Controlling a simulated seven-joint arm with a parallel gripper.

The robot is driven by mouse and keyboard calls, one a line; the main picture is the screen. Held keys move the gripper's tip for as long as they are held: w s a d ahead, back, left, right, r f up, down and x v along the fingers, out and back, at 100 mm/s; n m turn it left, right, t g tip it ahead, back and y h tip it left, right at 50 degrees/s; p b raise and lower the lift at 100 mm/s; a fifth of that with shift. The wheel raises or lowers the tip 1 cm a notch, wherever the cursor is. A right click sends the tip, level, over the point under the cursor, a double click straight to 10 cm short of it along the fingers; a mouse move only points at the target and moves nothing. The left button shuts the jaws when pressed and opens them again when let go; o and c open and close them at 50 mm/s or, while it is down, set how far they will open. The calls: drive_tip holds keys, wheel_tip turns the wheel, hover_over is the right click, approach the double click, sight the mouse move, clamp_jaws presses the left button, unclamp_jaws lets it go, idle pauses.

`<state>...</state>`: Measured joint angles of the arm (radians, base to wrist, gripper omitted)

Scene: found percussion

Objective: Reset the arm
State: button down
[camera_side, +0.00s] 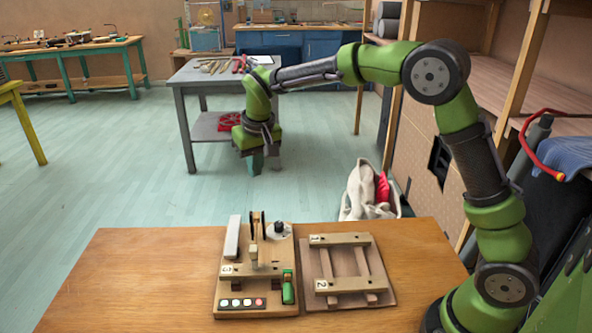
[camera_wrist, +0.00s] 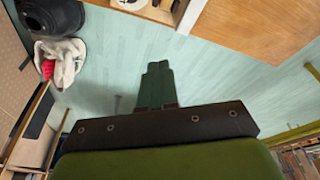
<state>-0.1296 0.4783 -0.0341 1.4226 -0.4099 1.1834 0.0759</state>
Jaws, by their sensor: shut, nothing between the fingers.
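My gripper (camera_side: 257,166) hangs pointing down, high above and behind the far edge of the wooden table in the side view. Its green fingers (camera_wrist: 157,84) are together and empty in the wrist view. On the table stands a wooden board (camera_side: 226,308) marked 3, with a pale bar, upright pieces, a dark round knob, a green part and a row of small buttons. Beside it on the right lies a second board (camera_side: 348,268) with bars marked 1 and 2. The gripper is apart from both boards.
The wooden table (camera_side: 130,275) is bare on its left side. A white sack (camera_side: 368,192) with something red stands beyond its far edge. A grey table (camera_side: 200,77) with tools is behind the gripper. Shelving (camera_side: 540,90) stands at the right.

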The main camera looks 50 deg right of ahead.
drive_tip(key=shift+f, duration=0.1)
drive_tip(key=s+r+t+y, duration=0.1)
drive_tip(key=s+r+t, duration=0.1)
drive_tip(key=s, duration=1.2)
drive_tip(key=s+r+m+t+y, duration=0.1)
drive_tip(key=s+r, duration=0.3)
drive_tip(key=s, duration=1)
drive_tip(key=shift+d+r+t+y, duration=0.2)
drive_tip(key=shift+r+t+y, duration=0.15)
drive_tip(key=shift+t, duration=0.35)
